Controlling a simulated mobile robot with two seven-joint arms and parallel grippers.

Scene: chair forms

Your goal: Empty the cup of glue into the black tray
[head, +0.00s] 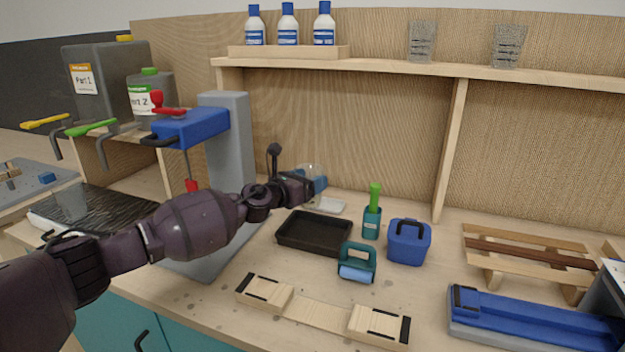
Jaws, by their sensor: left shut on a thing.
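The black tray (300,246) lies flat on the workbench in the middle of the view. My left arm reaches in from the left, and its gripper (308,187) is behind the tray's back edge. The gripper is shut on a clear cup (311,170), which shows only in part behind the fingers. I cannot make out the glue inside it or how far the cup is tilted. My right gripper is not in view.
A blue and grey mixer stand (228,140) is left of the gripper. A wooden form (320,312) lies in front.

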